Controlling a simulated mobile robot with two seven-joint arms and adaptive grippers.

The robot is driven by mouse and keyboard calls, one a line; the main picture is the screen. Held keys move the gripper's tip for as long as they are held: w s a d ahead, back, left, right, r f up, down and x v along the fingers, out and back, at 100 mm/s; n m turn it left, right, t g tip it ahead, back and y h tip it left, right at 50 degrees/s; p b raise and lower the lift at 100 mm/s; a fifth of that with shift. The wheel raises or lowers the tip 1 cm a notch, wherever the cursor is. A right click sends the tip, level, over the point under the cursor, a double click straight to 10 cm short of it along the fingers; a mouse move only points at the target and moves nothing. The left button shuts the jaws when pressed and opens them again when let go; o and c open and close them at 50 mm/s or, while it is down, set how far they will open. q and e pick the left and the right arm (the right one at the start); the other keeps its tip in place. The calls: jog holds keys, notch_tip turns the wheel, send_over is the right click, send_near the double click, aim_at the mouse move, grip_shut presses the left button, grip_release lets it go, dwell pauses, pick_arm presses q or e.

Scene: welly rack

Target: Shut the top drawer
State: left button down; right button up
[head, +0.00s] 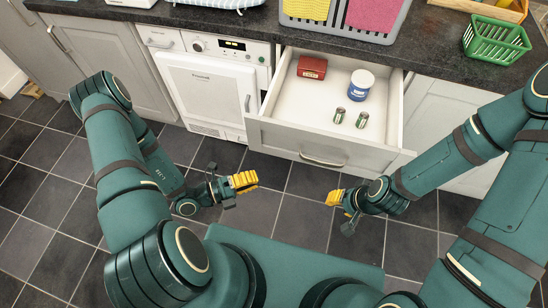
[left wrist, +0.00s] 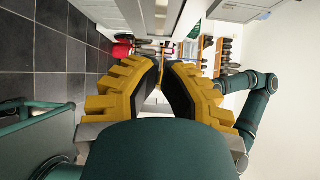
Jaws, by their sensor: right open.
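The top drawer (head: 325,143) is pulled out from under the dark worktop, its pale front and bar handle (head: 323,160) facing me. Inside lie a dark red box (head: 312,67), a blue and white tub (head: 360,84) and two small green and silver cans (head: 350,117). My left gripper (head: 245,182) is in front of the drawer's left end, apart from it. Its yellow fingers show a gap between them in the left wrist view (left wrist: 162,75), with nothing held. My right gripper (head: 332,198) is open and empty in front of the handle, apart from it.
A white dryer (head: 211,88) stands left of the drawer, with cupboard doors beyond. On the worktop (head: 262,25) are a grey rack (head: 348,32) with cloths and a green basket (head: 495,42). Dark floor tiles (head: 50,195) are clear. Shelves (left wrist: 207,50) show far off.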

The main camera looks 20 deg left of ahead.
pick_arm(q)
jog(key=a+n+t+y, duration=0.2)
jog(key=n, duration=0.1)
jog(key=b, duration=0.1)
send_near(289, 145)
jog(key=x, duration=0.5)
jog(key=shift+d+f, duration=0.25)
jog(key=shift+d, duration=0.25)
jog(key=shift+w, duration=0.45)
